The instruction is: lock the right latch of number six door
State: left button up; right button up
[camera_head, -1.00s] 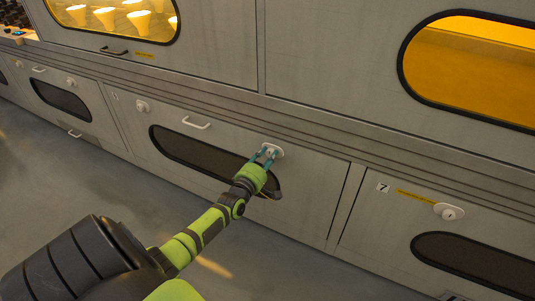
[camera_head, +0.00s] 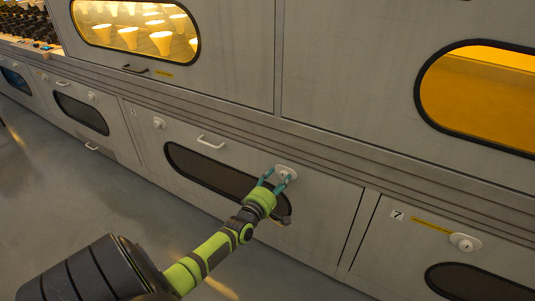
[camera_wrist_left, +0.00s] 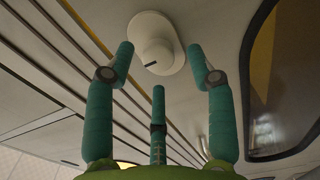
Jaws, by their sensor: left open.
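The right latch (camera_head: 287,172) is a white oval plate with a round knob, at the upper right of the low grey door (camera_head: 310,215) left of the door marked 7. The door's own number is not legible. My left gripper (camera_head: 277,180) is at this latch, its teal fingers spread and pointing at it. In the left wrist view the latch knob (camera_wrist_left: 152,48) with a dark slot lies beyond the open fingers (camera_wrist_left: 160,68), between two of them. Contact cannot be told. My right gripper is not in view.
The same door has a left latch (camera_head: 159,123), a white handle (camera_head: 210,142) and a dark oval window (camera_head: 205,172). Door 7 has its own latch (camera_head: 465,242). Upper doors have amber windows (camera_head: 140,28). The floor (camera_head: 60,190) at the left is clear.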

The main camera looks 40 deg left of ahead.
pick_arm(q)
jog(key=v, duration=1)
jog(key=shift+s, duration=0.4)
jog(key=shift+a+r, duration=0.1)
